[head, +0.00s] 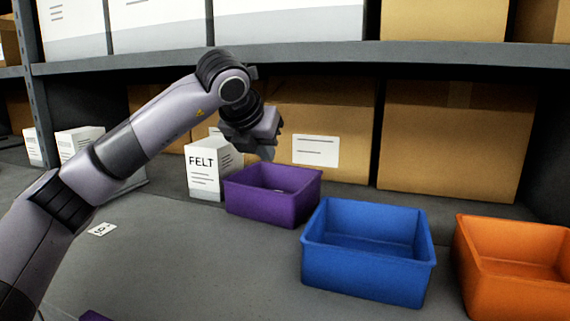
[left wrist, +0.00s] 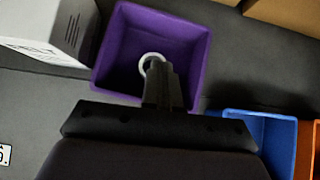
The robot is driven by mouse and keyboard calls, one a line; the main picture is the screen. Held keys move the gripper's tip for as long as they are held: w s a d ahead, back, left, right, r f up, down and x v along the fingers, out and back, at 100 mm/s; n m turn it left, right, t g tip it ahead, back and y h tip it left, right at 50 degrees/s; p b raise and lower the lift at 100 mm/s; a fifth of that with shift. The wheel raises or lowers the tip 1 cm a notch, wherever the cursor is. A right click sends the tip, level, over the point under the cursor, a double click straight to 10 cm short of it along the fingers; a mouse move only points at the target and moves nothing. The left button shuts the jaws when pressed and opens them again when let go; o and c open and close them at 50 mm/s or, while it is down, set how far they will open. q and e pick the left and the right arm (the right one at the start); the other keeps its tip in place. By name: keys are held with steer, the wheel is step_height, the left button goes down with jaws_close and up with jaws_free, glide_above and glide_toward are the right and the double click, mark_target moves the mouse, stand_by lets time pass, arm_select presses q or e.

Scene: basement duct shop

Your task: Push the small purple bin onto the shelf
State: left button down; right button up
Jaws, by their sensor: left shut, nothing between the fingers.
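A small purple bin (head: 272,206) stands upright and open-topped on the grey surface, beside a white FELT box and in front of cardboard boxes. My left gripper (head: 266,150) is shut and empty, pointing down just above the bin's back left part. In the left wrist view the shut fingers (left wrist: 158,70) overlap the opening of the purple bin (left wrist: 184,40); I cannot tell whether they touch it. A pale ring (left wrist: 150,62) shows inside the bin by the fingertips. The shelf's upper board (head: 300,56) runs across the back. My right gripper is not in view.
A blue bin (head: 366,270) and an orange bin (head: 515,290) stand to the right. The FELT box (head: 203,178) is close at the purple bin's left. Another purple edge (head: 95,316) shows at the bottom. The grey surface (head: 200,265) in front is mostly clear.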

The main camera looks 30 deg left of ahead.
mark_target(287, 170)
arm_select(q)
steer(key=x, duration=0.7)
steer(key=shift+w+f, duration=0.2)
steer(key=shift+f, duration=0.15)
steer(key=shift+w+a+p, duration=0.25)
steer(key=shift+w+p, duration=0.05)
steer(key=shift+w, duration=0.7)
steer(key=shift+w+a, duration=0.25)
steer(key=shift+w, duration=0.75)
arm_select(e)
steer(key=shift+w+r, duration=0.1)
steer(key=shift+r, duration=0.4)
arm_select(q)
steer(key=shift+w+p, duration=0.15)
steer(key=shift+p, duration=0.15)
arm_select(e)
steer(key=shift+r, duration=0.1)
